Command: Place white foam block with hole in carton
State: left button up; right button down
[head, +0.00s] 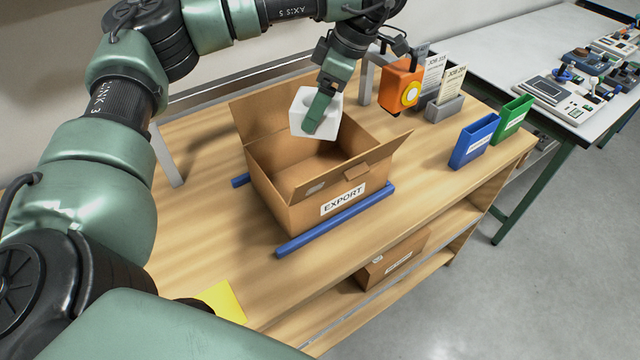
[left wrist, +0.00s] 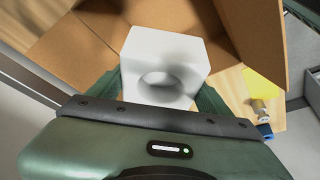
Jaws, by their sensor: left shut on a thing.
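The white foam block with a hole (head: 300,112) is held by my left gripper (head: 318,112) over the open carton (head: 290,213), near its back. In the left wrist view the block (left wrist: 150,48) sits between the two fingers (left wrist: 165,88), its round hole facing the camera. Carton walls and flaps (left wrist: 80,50) show behind it. The carton is brown, labelled EXPORT, with its flaps up. In the head view the block hides part of the carton's inside, and I cannot tell how far its lower edge is below the rim. My right gripper is not in view.
Blue rails (head: 335,222) flank the carton on the wooden table (head: 215,220). An orange device (head: 400,85), card holders (head: 444,108), a blue bin (head: 473,141) and a green bin (head: 512,119) stand to the right. A yellow sheet (head: 223,302) lies at the front left.

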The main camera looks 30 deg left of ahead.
pick_arm(q)
jog(key=f, duration=0.5)
jog(key=shift+s, duration=0.2)
notch_tip(320, 180, down, 9)
jog(key=shift+f+p, duration=0.2)
jog(key=shift+p, duration=0.5)
notch_tip(320, 180, down, 4)
jog(key=shift+r+p, duration=0.1)
jog(key=shift+p, duration=0.35)
jog(key=shift+f, duration=0.35)
jog(key=shift+f, duration=0.2)
jog(key=o, duration=1.3)
jog(key=shift+r, duration=0.1)
